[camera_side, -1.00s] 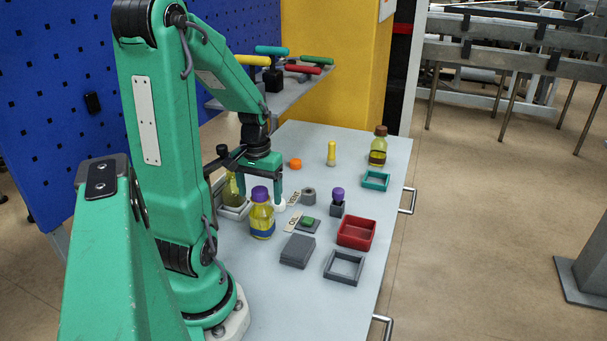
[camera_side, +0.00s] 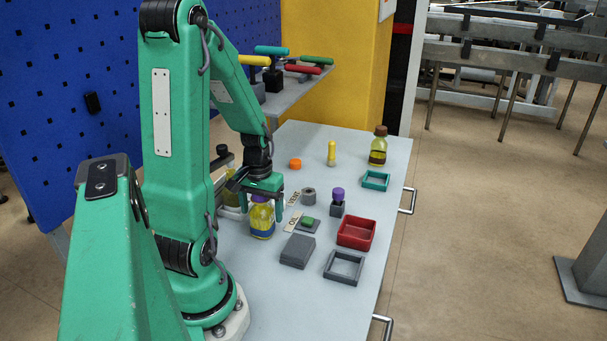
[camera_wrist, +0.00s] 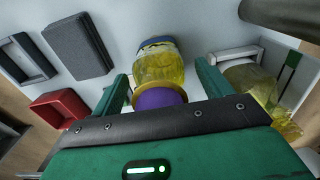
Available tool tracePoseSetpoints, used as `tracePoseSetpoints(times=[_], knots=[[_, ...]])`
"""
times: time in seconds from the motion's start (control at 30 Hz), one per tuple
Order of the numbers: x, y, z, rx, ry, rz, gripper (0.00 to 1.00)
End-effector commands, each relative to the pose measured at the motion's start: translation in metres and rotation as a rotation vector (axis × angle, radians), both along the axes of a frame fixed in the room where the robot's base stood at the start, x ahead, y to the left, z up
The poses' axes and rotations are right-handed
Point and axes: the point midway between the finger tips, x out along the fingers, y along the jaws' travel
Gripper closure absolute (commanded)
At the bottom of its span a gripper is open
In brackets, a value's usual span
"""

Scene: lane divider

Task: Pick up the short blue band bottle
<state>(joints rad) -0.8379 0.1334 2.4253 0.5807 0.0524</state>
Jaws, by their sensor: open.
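The short blue band bottle (camera_side: 262,226) has yellow contents, a blue band low on its body and a purple cap. It stands upright on the grey table in front of my arm. My gripper (camera_side: 262,208) is open just above it, with the fingers down on either side of its top. In the wrist view the bottle (camera_wrist: 160,65) shows between the two open fingers of my gripper (camera_wrist: 162,80), its purple cap nearest the palm. Gaps appear between fingers and bottle there. The far finger is partly hidden in the side view.
A dark-capped yellow bottle (camera_wrist: 250,82) stands close by at a white tray (camera_wrist: 232,55). A grey block (camera_side: 297,251), red box (camera_side: 356,232), grey frame (camera_side: 343,268) and teal frame (camera_side: 375,181) lie rightward. A brown-capped bottle (camera_side: 378,148) stands at the back.

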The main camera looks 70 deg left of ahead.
Motion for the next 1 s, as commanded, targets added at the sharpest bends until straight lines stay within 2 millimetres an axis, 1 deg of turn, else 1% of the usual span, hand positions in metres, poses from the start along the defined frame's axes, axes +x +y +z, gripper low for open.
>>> tracePoseSetpoints(times=[0.4, 0.47, 0.6, 0.67, 0.7, 1.0], knots=[[-0.0009, -0.0009, -0.0012, -0.003, 0.003, 0.0, 0.22], [-0.001, -0.001, -0.0012, -0.003, 0.003, 0.0, 0.34], [-0.001, -0.0011, -0.0013, -0.004, 0.004, 0.0, 0.61], [-0.0011, -0.0012, -0.0013, -0.004, 0.004, 0.0, 0.73], [-0.001, -0.001, -0.0012, -0.004, 0.004, 0.0, 0.75], [-0.0011, -0.0012, -0.0002, -0.004, 0.004, 0.0, 0.75]])
